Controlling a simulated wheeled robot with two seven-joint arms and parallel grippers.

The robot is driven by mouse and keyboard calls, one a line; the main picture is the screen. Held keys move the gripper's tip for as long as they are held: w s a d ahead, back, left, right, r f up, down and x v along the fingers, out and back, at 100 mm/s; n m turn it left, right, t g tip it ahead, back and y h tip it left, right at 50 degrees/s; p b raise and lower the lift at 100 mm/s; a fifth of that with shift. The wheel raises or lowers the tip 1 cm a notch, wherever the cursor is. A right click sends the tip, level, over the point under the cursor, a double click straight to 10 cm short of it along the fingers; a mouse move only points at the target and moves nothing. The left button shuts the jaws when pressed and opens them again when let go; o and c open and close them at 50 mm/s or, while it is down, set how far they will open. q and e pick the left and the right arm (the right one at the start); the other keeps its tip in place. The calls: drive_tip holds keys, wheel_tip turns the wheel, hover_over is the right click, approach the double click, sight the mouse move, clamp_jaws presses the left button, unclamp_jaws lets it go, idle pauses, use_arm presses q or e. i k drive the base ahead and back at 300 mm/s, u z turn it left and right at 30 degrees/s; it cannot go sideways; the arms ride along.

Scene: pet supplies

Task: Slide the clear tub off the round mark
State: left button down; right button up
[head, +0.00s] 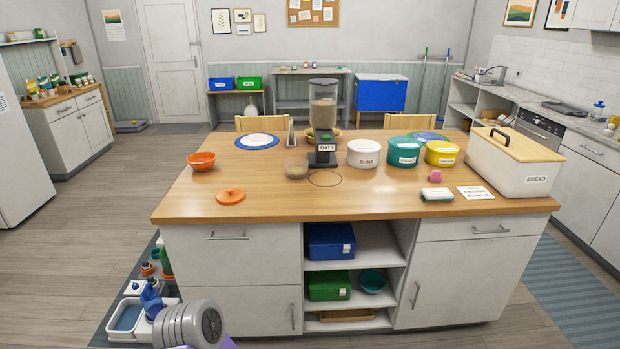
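A small clear tub (297,170) with brownish contents stands upright on the wooden island top, left of and in front of the dispenser labelled OATS. The round mark (325,185) is a thin dark ring on the wood in front of the dispenser. The tub is at the left of the ring, and its base looks outside or at most at the ring's edge. The ring looks empty. Neither gripper shows; only a grey part of my arm (188,325) is at the bottom left.
The OATS dispenser (323,120) stands behind the ring. White (364,154), teal (403,152) and yellow (441,153) tubs stand to the right. An orange bowl (201,161) and orange lid (231,196) are left. The wood in front is mostly clear.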

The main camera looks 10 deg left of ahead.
sight(296, 168)
drive_tip(key=z, duration=0.75)
drive_tip(key=i, duration=0.95)
drive_tip(key=u, duration=0.35)
